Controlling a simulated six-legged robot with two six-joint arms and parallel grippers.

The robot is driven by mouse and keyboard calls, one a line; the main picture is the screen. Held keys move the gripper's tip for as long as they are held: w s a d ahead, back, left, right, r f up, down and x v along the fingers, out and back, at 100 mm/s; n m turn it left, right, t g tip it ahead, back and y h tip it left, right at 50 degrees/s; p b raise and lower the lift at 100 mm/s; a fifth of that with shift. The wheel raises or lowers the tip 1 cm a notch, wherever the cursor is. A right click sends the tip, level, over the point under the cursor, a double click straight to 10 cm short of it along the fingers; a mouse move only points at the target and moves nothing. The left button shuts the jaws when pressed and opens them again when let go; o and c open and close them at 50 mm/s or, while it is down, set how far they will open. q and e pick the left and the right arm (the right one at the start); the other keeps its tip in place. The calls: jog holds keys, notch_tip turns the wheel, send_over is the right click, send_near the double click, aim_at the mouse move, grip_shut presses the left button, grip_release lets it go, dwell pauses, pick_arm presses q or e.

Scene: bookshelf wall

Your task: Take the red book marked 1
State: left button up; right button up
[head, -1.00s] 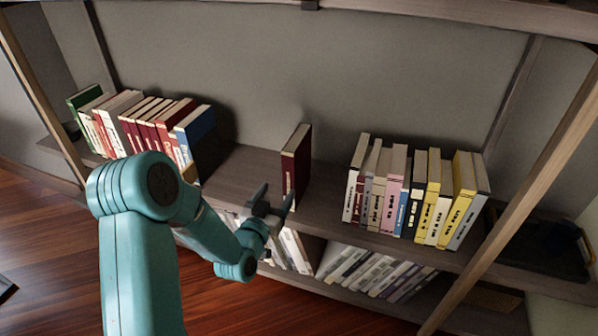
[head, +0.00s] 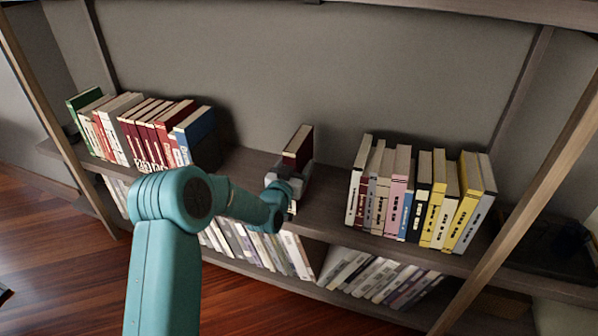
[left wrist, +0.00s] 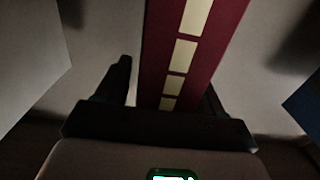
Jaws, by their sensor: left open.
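The red book (head: 297,150) stands upright and alone on the middle of the shelf in the head view, its lower part hidden behind my gripper. In the left wrist view its red spine (left wrist: 187,50) with pale label blocks fills the centre. No number 1 is readable. My left gripper (head: 294,180) is at the book in the head view. In the left wrist view the open fingers (left wrist: 165,95) lie on either side of the spine, with a gap at the left finger; whether the right finger touches is unclear. My right gripper is not in view.
A row of books (head: 150,130) stands left on the same shelf (head: 235,165), and another row (head: 420,195) stands to the right. There is free shelf on both sides of the red book. More books (head: 375,275) fill the lower shelf.

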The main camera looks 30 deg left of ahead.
pick_arm(q)
grip_shut()
jog(key=shift+r, duration=0.15)
